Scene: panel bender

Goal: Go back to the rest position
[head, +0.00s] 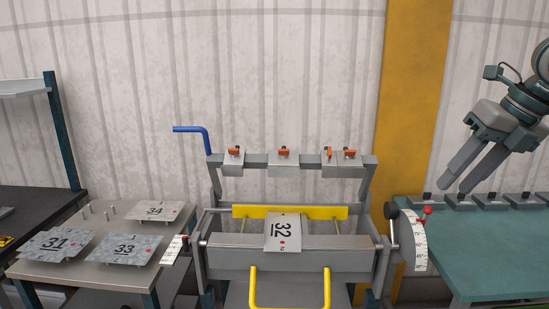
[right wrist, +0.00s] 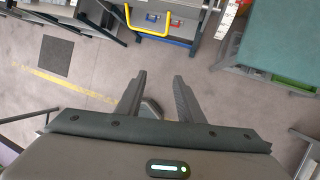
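My right gripper (head: 457,186) is raised at the upper right of the head view, above the back edge of the teal table. Its two fingers are spread apart and hold nothing. In the right wrist view the fingers (right wrist: 160,78) are apart with only floor and the foot of my base between them. My left gripper is not in the head view. The panel bender (head: 290,258) stands in the middle, with a metal plate marked 32 (head: 283,232) lying on its bed against the yellow bar (head: 335,212).
A table (head: 85,275) at left carries plates marked 31 (head: 58,244), 33 (head: 125,249) and 34 (head: 155,211). A teal table (head: 490,250) stands at right with grey blocks along its back edge. A blue lever (head: 190,129) sticks up at the bender's left. The air above the tables is clear.

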